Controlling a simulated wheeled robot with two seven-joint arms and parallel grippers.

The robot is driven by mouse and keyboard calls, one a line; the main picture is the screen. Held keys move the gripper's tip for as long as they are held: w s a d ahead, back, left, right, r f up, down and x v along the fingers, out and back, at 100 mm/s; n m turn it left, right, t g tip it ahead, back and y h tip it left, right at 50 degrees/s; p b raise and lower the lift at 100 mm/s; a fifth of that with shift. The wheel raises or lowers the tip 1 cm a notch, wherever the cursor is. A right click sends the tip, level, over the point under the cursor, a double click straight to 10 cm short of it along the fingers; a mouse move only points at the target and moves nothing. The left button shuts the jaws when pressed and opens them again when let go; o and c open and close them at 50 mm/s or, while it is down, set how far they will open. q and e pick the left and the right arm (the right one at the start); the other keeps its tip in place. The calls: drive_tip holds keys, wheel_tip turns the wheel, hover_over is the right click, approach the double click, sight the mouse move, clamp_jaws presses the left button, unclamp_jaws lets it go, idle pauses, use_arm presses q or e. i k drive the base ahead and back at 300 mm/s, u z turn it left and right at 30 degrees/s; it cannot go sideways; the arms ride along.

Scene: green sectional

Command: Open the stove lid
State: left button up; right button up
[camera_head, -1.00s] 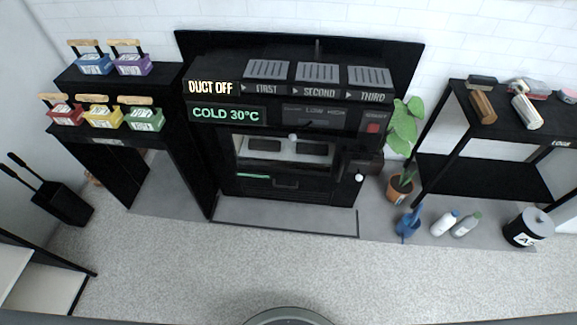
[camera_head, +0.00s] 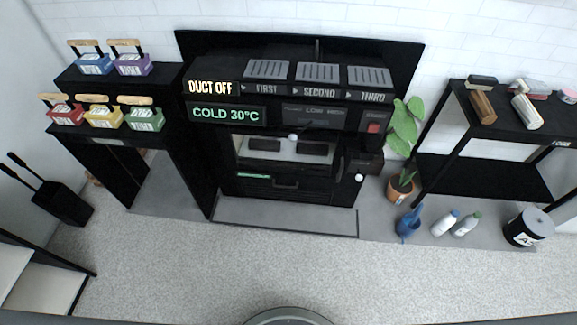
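The black stove (camera_head: 275,187) stands against the back wall in the middle of the view. Its display (camera_head: 226,115) reads "COLD 30°C", with "DUCT OFF" above it. Below the display is a wide front window (camera_head: 285,149) with light-toned surfaces and dark rectangles inside; I cannot tell whether a pane covers it. A dark handle (camera_head: 286,184) sits on the front panel below this window. A small white knob (camera_head: 292,136) shows at the window's upper edge, and another (camera_head: 359,177) at the right side. Neither of my grippers is in view.
A black stand with colored boxes (camera_head: 103,117) is left of the stove. A potted plant (camera_head: 401,188), a blue watering can (camera_head: 408,224), bottles (camera_head: 445,223) and a black bin (camera_head: 527,227) are at right by a shelf (camera_head: 480,174). The floor (camera_head: 220,270) in front is clear.

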sight(273, 52)
drive_tip(key=z, duration=0.3)
drive_tip(key=k, duration=0.5)
drive_tip(key=z, duration=1.4)
drive_tip(key=i, duration=0.9)
drive_tip(key=u, duration=0.8)
drive_tip(key=i, duration=0.75)
drive_tip(key=u, duration=0.8)
